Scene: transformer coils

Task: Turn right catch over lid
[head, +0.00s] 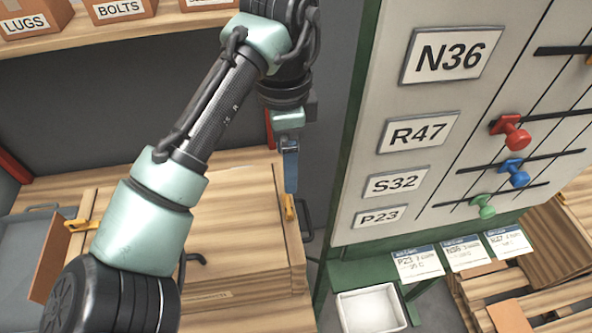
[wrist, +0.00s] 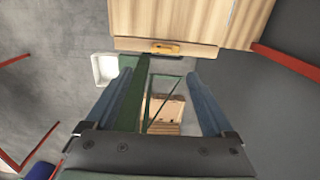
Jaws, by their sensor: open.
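A wooden box with a flat wooden lid (head: 235,235) stands behind my arm in the head view. The yellow right catch (head: 290,207) is at the lid's right edge, lying roughly along it. In the wrist view the same catch (wrist: 172,49) lies along the edge of the wood. A yellow left catch (head: 80,225) shows at the box's left side. My gripper (head: 291,188) points down just above the right catch; touching or apart is unclear in the head view. In the wrist view my gripper (wrist: 158,80) has its fingers wide apart with nothing between them.
A green-framed panel (head: 372,150) with labels and coloured knobs stands close to the right of my gripper. A dark handle (head: 306,220) sticks out at the box's right side. A white bin (head: 370,310) is below the panel. A shelf with cartons (head: 120,10) is behind.

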